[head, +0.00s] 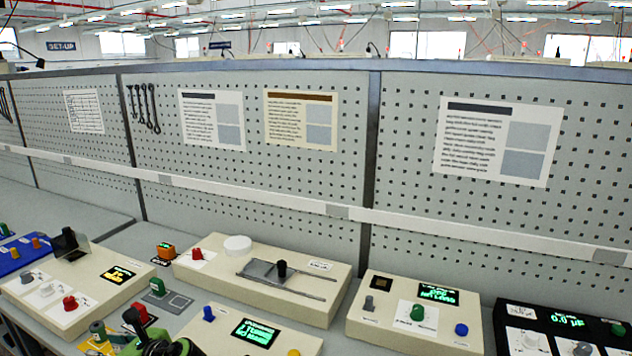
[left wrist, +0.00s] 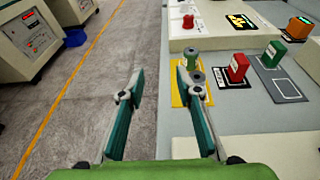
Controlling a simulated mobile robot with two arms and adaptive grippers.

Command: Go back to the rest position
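My left gripper (left wrist: 158,72) is open in the left wrist view, its two teal fingers apart with nothing between them. It hangs beside the bench's front edge, with floor below its left finger. A green and black part of my left arm shows at the bottom of the head view. A green-grey spool (left wrist: 192,62) lies on a yellow mat close to the right finger; it also shows in the head view (head: 97,332). A red spindle block (left wrist: 238,68) and a green one (left wrist: 272,54) stand further right. My right gripper is in neither view.
Cream consoles with knobs and displays crowd the bench, including the slide console (head: 215,262) and the timer console (head: 395,322). A black meter box (head: 520,318) stands at right. A pegboard wall (head: 300,180) closes the back. Open floor (left wrist: 95,80) lies left of the bench.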

